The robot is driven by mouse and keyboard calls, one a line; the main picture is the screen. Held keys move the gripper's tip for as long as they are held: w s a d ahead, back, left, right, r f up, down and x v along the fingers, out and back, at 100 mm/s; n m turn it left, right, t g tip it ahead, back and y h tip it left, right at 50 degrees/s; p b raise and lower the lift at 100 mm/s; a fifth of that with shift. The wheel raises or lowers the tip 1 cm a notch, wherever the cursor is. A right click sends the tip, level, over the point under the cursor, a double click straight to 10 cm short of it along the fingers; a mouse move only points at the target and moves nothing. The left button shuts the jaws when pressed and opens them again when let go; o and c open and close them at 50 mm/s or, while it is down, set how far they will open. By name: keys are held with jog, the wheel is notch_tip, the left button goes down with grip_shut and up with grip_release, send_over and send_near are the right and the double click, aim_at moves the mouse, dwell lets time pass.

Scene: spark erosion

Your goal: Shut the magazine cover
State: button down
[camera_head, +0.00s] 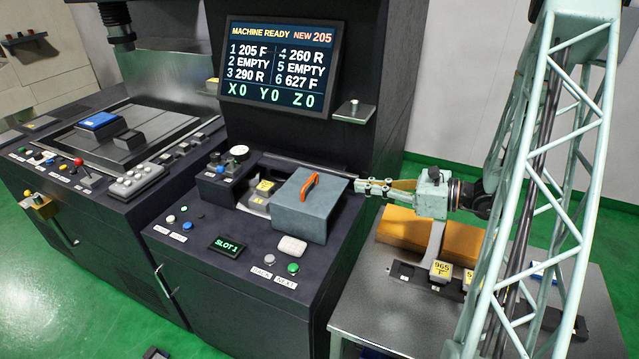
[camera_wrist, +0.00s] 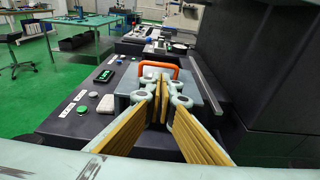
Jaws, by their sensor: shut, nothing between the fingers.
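The magazine cover is a blue-grey box (camera_head: 300,212) with an orange handle (camera_head: 309,187) on top, on the dark machine bench. To its left, a metal holder with a yellow label (camera_head: 265,187) lies uncovered. My gripper (camera_head: 362,186) is shut and empty, its fingers pointing left at the cover's right side. In the wrist view my gripper (camera_wrist: 160,90) is in front of the cover (camera_wrist: 126,100), with the orange handle (camera_wrist: 160,66) beyond the fingertips. I cannot tell whether the fingertips touch the cover.
A dark rail (camera_head: 310,163) runs behind the cover. A slot display (camera_head: 226,246), buttons and a white pad (camera_head: 292,246) lie in front. A screen (camera_head: 280,62) stands above the bench. A side table (camera_head: 370,310) on the right holds an orange block (camera_head: 415,228) and labelled holders (camera_head: 441,270).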

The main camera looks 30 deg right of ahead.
aim_at(311, 181)
jog(key=shift+w+a, duration=0.15)
jog(key=shift+w, duration=0.05)
jog(key=shift+b+x, duration=0.3)
jog(key=shift+x, duration=6.5)
jog(key=shift+w, duration=0.1)
